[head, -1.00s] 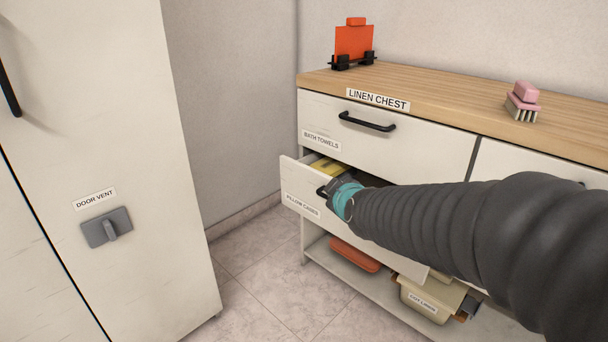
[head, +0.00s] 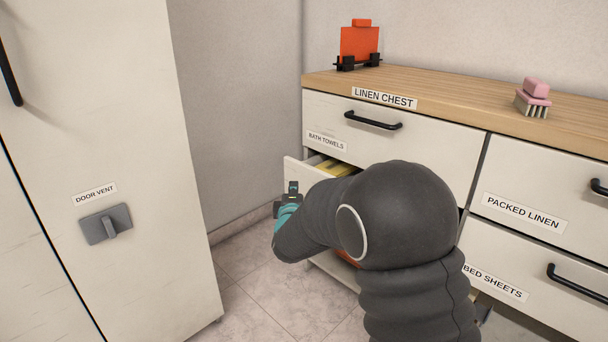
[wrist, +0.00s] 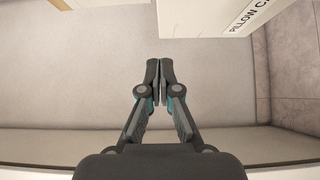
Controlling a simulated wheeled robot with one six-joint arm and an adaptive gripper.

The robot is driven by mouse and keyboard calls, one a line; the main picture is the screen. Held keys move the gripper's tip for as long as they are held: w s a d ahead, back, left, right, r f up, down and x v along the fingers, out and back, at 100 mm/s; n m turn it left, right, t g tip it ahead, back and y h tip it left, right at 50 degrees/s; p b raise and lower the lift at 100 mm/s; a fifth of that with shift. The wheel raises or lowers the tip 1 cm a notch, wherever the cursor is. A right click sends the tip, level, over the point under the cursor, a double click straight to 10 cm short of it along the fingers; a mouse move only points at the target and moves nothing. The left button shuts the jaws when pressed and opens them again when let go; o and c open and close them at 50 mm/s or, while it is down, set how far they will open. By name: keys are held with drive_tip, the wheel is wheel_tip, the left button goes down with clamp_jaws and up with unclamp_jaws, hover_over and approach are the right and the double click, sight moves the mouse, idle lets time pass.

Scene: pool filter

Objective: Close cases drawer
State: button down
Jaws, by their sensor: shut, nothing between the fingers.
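The cases drawer (head: 294,173) is pulled out from the linen chest, below the bath towels drawer, with something yellow inside. My arm covers most of its front in the head view. In the wrist view part of the drawer front (wrist: 205,17) shows at the top, with the label "PILLOW C..." cut off by the frame edge. My gripper (head: 292,187) is by the drawer's front at its left end. In the wrist view my gripper (wrist: 159,66) is shut and empty, with its fingertips just below the drawer front in the picture. I cannot tell whether they touch it.
The linen chest's wooden top (head: 440,90) holds an orange item (head: 360,44) and a pink brush (head: 534,93). Packed linen (head: 527,215) and bed sheets (head: 540,280) drawers are at right. A white cabinet (head: 140,200) stands left, with open floor between.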

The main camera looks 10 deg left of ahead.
approach(304, 167)
drive_tip(key=w+a, duration=0.3)
drive_tip(key=shift+w+d, duration=0.7)
drive_tip(key=shift+w, duration=0.25)
drive_tip(key=shift+w+d, duration=0.4)
drive_tip(key=shift+w, duration=0.2)
drive_tip(key=w+d, duration=0.1)
drive_tip(key=w, duration=0.1)
drive_tip(key=w+d, duration=0.2)
drive_tip(key=w+d+b, duration=0.1)
drive_tip(key=w+d, duration=0.1)
drive_tip(key=shift+w+d, duration=0.1)
drive_tip(key=shift+w, duration=0.25)
drive_tip(key=shift+s, duration=0.1)
